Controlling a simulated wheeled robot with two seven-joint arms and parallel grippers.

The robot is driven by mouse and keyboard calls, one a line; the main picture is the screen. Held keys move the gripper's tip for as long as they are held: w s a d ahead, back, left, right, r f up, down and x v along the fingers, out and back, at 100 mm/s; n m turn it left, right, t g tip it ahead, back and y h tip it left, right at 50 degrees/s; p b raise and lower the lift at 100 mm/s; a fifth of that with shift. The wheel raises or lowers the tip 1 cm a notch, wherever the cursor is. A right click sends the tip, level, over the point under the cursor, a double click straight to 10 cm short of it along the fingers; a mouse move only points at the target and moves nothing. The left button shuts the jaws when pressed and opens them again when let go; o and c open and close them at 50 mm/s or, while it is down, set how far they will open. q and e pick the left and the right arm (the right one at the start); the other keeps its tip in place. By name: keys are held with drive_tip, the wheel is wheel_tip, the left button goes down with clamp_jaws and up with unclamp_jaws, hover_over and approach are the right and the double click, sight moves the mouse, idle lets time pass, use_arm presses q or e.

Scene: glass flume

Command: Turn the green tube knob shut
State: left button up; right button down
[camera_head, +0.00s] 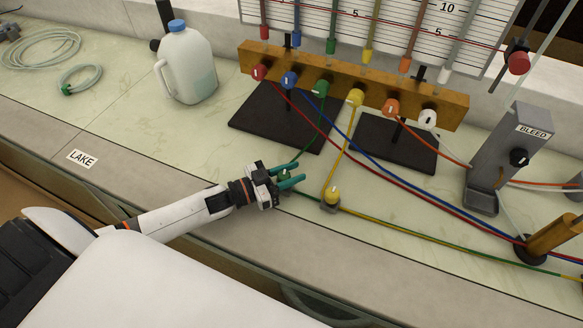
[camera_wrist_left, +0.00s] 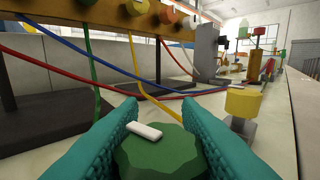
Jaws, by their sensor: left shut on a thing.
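My left gripper (camera_head: 289,175) reaches in from the left, low over the bench, with teal fingers. In the left wrist view its two fingers (camera_wrist_left: 158,140) stand on either side of a green knob (camera_wrist_left: 160,158), closed on it. The knob has a scalloped edge and a white bar mark on top, slanting slightly down to the right. In the head view the knob is mostly hidden by the fingers. A green tube (camera_head: 315,140) runs from here up to the wooden manifold. My right gripper is not in view.
A yellow knob (camera_head: 332,195) on its tube stands just right of the gripper. The wooden manifold (camera_head: 452,103) with several coloured knobs stands behind. Red, blue and yellow tubes cross the bench. A jug (camera_head: 187,65) stands back left; the bench near the LAKE label (camera_head: 82,158) is clear.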

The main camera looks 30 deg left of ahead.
use_arm(q)
drive_tip(key=n+y, duration=0.1)
drive_tip(key=n+t+y+p, duration=0.1)
drive_tip(key=shift+r+t+y+p, duration=0.2)
drive_tip(key=shift+t+y+p, duration=0.1)
drive_tip(key=n+y, duration=0.1)
drive_tip(key=n+t+y+p, duration=0.1)
drive_tip(key=y, duration=0.1)
drive_tip(key=shift+w+a+f+n+t+y, duration=0.1)
drive_tip(key=shift+w+a+n+t+y, duration=0.05)
drive_tip(key=shift+a+n+t+y, duration=0.2)
drive_tip(key=n+y+p, duration=0.1)
drive_tip(key=n+y, duration=0.1)
drive_tip(key=y, duration=0.1)
drive_tip(key=shift+a+f+t+y, duration=0.1)
drive_tip(key=shift+t+y, duration=0.15)
drive_tip(key=shift+a+n+y, duration=0.2)
drive_tip(key=shift+n+y, duration=0.95)
drive_tip(key=shift+y, duration=0.75)
drive_tip(key=o, duration=1)
drive_tip(key=shift+c, duration=0.2)
